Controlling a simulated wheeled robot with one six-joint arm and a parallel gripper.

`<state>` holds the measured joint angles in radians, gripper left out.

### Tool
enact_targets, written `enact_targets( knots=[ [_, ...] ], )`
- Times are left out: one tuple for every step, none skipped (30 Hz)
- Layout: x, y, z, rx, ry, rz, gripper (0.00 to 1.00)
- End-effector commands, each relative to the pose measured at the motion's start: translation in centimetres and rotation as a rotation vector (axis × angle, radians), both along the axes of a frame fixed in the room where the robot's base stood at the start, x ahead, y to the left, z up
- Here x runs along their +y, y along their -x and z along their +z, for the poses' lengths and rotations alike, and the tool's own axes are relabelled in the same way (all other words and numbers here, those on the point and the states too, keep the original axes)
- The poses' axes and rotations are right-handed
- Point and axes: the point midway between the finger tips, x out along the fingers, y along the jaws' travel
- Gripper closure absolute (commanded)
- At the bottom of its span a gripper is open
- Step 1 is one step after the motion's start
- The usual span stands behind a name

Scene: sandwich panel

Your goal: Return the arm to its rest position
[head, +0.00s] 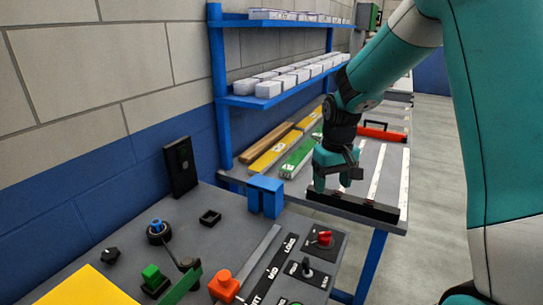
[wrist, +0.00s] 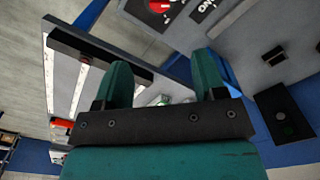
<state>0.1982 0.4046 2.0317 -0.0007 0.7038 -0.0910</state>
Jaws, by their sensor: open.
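My gripper (head: 338,180) hangs from my teal arm over the near end of the grey workbench in the head view. It points down, close to the dark bar along the bench's near edge; I cannot tell whether it touches the bar. In the wrist view my gripper (wrist: 165,78) shows two teal fingers spread apart with nothing between them. The arm is bent and reaches out from the right side of the head view.
A control panel (head: 225,235) with knobs and a blue bracket (head: 266,196) stands in front. Blue shelves (head: 270,98) with white boxes stand against the wall. A dark bar (head: 352,205) edges the workbench (head: 372,160). Floor at right (head: 435,140) is clear.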

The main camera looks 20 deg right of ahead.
Motion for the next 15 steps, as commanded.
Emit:
enact_targets(
  knots=[
    [0.0,0.0,0.0,0.000,0.000,0.000,0.36],
    [0.0,0.0,0.0,0.000,0.000,0.000,0.36],
    [0.1,0.0,0.0,-0.001,-0.001,0.002,0.36],
    [0.3,0.1,0.1,-0.002,-0.003,0.006,0.36],
    [0.6,0.2,0.4,-0.006,-0.005,0.014,0.36],
    [1.5,0.4,0.9,-0.013,-0.013,0.033,0.36],
    [2.4,0.8,1.4,-0.020,-0.023,0.054,0.36],
    [3.5,1.2,2.0,-0.028,-0.034,0.079,0.36],
    [5.3,2.1,2.9,-0.042,-0.055,0.123,0.36],
    [6.9,2.9,3.7,-0.052,-0.072,0.161,0.36],
    [8.5,3.9,4.5,-0.063,-0.092,0.202,0.36],
    [10.7,5.5,5.5,-0.078,-0.120,0.261,0.36],
    [12.4,6.9,6.3,-0.087,-0.142,0.306,0.36],
    [13.9,8.3,6.9,-0.095,-0.164,0.351,0.36],
    [15.7,10.3,7.6,-0.104,-0.193,0.410,0.36]
  ],
)
